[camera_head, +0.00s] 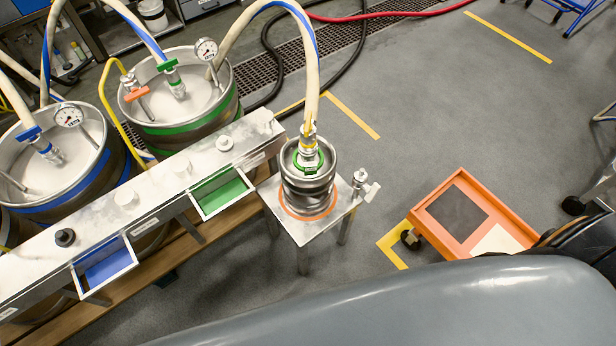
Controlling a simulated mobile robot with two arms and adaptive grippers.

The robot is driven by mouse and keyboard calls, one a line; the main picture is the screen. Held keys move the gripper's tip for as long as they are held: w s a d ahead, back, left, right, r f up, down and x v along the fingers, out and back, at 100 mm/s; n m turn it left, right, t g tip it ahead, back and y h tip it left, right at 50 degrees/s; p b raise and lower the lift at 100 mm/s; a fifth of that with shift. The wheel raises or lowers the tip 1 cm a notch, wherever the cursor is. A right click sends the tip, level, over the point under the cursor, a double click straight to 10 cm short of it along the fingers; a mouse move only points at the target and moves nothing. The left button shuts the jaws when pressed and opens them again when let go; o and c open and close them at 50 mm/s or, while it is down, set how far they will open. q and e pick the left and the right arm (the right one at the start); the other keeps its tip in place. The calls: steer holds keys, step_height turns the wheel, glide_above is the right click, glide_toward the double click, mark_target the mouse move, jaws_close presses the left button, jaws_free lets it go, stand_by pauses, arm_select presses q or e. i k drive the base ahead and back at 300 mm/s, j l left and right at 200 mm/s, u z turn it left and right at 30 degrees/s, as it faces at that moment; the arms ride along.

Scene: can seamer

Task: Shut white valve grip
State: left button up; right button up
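A small valve with a pale, whitish grip (371,191) sits at the right corner of a small steel stand (322,222). It is the likeliest white valve grip, but it is too small to tell whether it is open or shut. A steel vessel (308,190) stands on the stand inside an orange ring, with a green ring and a hose coupling on top. No gripper fingers show in the head view. A large smooth grey part of my own body fills the bottom and hides the floor there.
A steel rail (150,195) with several knobs, a green tray (221,192) and a blue tray (104,265) runs along the left. Kegs (195,125) with hoses stand behind it. An orange cart (425,217) stands at right. The floor between stand and cart is clear.

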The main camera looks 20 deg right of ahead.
mark_target(372, 191)
steer(key=z, duration=1.2)
